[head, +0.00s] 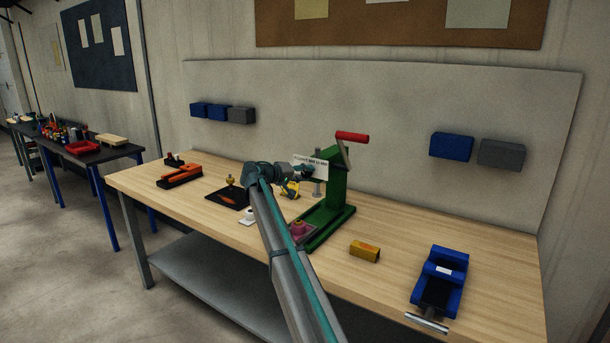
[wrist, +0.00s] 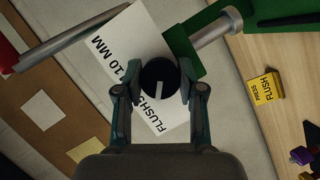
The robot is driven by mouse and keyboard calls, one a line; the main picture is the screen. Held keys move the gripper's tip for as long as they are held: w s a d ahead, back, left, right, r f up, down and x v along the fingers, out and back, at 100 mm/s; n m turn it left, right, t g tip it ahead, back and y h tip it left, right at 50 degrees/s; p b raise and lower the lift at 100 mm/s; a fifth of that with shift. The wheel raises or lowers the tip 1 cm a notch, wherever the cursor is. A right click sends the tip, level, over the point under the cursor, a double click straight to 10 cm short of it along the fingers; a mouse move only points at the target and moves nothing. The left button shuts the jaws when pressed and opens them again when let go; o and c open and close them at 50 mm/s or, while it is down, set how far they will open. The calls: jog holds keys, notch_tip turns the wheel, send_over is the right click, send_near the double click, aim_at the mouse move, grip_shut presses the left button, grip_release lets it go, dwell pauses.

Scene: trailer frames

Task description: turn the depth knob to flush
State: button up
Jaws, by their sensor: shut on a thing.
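The green press (head: 331,205) stands on the wooden bench with a white scale plate (head: 311,163) on it and a red-handled lever (head: 352,137). In the wrist view the plate (wrist: 130,62) reads "FLUSH 5 10 MM". The round black depth knob (wrist: 158,76) sits in front of this plate. A white pointer line on the knob points down in the picture, toward the side with the word FLUSH. My gripper (wrist: 161,92) has its two fingers on either side of the knob and is shut on it. In the head view my gripper (head: 303,174) is at the plate and the knob is hidden.
A yellow block marked PRESS FLUSH (wrist: 264,88) lies near the press. A yellow-orange block (head: 364,251) and a blue vise (head: 440,278) are to the right. A black mat (head: 228,196) and an orange-black tool (head: 180,176) are to the left.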

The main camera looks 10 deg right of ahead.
jog(key=o, duration=1.1)
jog(key=shift+o, duration=0.2)
jog(key=shift+a, duration=0.1)
jog(key=v, duration=1.2)
